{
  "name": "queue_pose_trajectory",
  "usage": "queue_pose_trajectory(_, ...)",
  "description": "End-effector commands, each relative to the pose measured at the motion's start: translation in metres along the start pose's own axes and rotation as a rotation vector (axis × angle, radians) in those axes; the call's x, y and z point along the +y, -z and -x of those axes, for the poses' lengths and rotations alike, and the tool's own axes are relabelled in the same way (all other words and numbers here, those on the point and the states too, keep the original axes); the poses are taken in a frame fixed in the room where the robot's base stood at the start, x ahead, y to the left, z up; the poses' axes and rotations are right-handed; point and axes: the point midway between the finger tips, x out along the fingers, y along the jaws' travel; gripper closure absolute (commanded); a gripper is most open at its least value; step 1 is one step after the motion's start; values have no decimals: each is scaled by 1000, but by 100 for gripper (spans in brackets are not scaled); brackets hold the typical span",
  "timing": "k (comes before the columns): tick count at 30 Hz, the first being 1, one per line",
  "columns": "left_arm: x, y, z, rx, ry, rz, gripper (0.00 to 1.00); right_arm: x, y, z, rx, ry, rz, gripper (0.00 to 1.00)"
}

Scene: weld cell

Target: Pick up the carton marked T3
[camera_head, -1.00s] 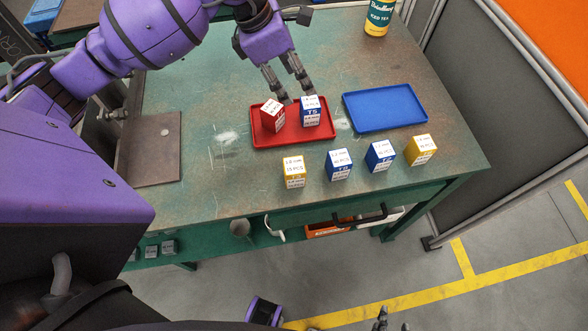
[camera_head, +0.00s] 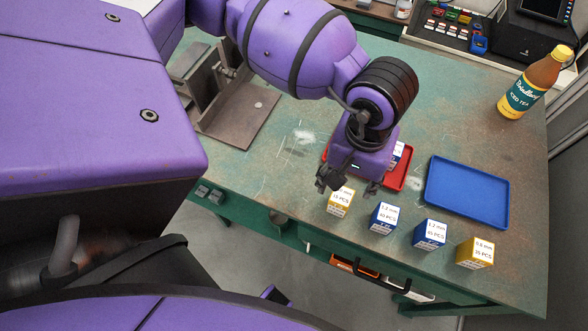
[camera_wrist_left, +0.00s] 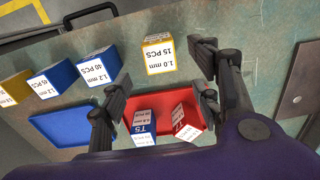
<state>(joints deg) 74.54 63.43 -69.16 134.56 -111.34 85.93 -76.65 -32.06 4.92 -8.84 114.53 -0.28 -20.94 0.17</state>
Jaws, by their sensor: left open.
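I cannot read a T3 mark on any carton. The left end of the front row is a yellow carton (camera_head: 340,202), labelled 1.0 mm, 15 PCS in the wrist view (camera_wrist_left: 159,54). My left gripper (camera_head: 352,186) is open and empty above the table, close behind this carton. In the wrist view the carton lies ahead between the open fingertips (camera_wrist_left: 164,64). To its right in the head view stand two blue cartons (camera_head: 384,218) (camera_head: 429,234) and another yellow carton (camera_head: 475,252). My right gripper is out of view.
The red tray (camera_wrist_left: 154,102) holds a blue carton marked T5 (camera_wrist_left: 143,126) and a red carton (camera_wrist_left: 182,124); my left gripper partly hides it in the head view. An empty blue tray (camera_head: 467,192) lies right of it. A tea bottle (camera_head: 533,82) stands at the back right.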

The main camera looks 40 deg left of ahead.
Motion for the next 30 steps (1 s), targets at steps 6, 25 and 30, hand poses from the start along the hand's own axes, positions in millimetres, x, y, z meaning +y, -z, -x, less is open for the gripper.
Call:
queue_pose_trajectory(6,-1,-2,-21,-7,3,-24,43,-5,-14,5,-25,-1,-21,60)
queue_pose_trajectory(25,3,-5,-80,-4,1,-21,43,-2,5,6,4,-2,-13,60)
queue_pose_trajectory(30,3,-5,-79,-4,1,-21,53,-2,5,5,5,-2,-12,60)
